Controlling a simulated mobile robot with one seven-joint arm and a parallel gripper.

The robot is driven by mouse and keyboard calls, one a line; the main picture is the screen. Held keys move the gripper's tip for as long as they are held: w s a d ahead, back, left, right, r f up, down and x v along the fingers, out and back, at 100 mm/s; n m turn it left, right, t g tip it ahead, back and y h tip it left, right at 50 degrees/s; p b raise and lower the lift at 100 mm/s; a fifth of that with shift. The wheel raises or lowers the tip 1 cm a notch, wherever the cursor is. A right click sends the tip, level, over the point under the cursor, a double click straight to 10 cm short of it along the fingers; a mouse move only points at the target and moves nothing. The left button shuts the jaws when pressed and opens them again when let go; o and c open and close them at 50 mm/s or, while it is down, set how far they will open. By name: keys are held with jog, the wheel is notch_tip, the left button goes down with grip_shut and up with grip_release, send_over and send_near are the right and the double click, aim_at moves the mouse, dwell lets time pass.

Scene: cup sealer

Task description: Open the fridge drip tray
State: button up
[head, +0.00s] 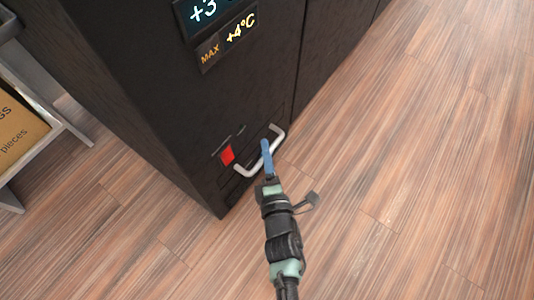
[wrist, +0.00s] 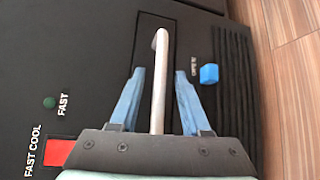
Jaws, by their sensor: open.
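The fridge (head: 130,90) is a black cabinet standing on the floor. A light grey bar handle (head: 243,173) sits low on its front in the head view. The handle (wrist: 160,80) also shows in the wrist view, over a dark outlined rectangular panel (wrist: 152,36) that looks like the drip tray front. My gripper (head: 266,150) is at the handle. In the wrist view its two blue fingers (wrist: 157,88) are open, one on each side of the handle bar, with gaps visible. The lower end of the handle is hidden behind my gripper's body.
A red switch (head: 227,155) sits left of the handle, and a green button (wrist: 49,102) shows in the wrist view. A blue knob (wrist: 209,74) and vent slots (wrist: 235,60) are on the other side. A metal rack (head: 40,110) holds a box at left. The wooden floor (head: 420,150) is clear at right.

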jog(key=shift+w, duration=0.35)
jog(key=shift+c, duration=0.4)
grip_shut()
jog(key=shift+a, duration=0.1)
dwell(0.8)
